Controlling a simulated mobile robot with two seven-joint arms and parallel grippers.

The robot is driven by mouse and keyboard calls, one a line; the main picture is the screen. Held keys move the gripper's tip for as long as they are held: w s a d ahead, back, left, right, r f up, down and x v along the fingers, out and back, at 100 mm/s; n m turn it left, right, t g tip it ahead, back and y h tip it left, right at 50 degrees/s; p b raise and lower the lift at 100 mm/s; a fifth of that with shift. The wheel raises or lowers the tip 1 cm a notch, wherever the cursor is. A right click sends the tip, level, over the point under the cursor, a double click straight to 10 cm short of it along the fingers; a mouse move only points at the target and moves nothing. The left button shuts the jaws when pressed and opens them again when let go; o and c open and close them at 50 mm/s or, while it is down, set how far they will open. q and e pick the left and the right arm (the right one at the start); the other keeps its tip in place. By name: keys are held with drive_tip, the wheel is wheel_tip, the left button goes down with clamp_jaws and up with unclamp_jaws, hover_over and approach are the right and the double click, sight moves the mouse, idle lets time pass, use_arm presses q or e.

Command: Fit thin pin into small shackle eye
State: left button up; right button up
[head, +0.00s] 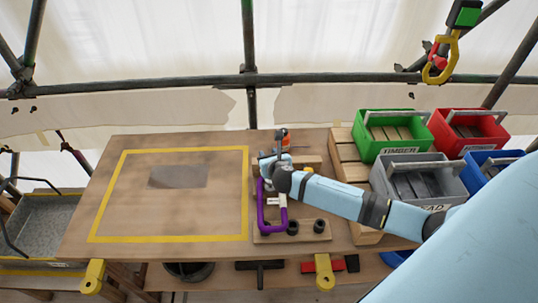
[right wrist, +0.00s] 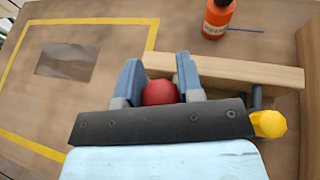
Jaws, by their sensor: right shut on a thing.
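My right gripper (head: 275,162) is over the right part of the table, near a wooden rack. In the right wrist view its two blue-grey fingers (right wrist: 158,82) are shut on a round red head (right wrist: 160,93). This looks like the head of a pin; its shank is hidden, so I cannot tell its thickness. A purple shackle-like bow (head: 264,212) stands below the gripper in the head view, partly covered by it. I cannot make out a small shackle eye or whether the held piece touches one. My left gripper is in neither view.
A yellow knob (right wrist: 268,124) is close at the right. Green (head: 393,148), red (head: 470,150) and grey (head: 455,168) bins stand at right. The yellow-framed area (head: 140,205) is largely clear.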

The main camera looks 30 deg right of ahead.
idle(0.5)
drive_tip(key=shift+p, duration=0.3)
drive_tip(key=shift+f+b, duration=2.1)
drive_tip(key=shift+f, duration=1.4)
drive_tip(key=o, duration=1.1)
drive_tip(key=v, duration=1.3)
drive_tip(key=shift+s+a+r, duration=0.1)
drive_tip(key=shift+s+r, duration=0.1)
drive_tip(key=shift+s, duration=0.15)
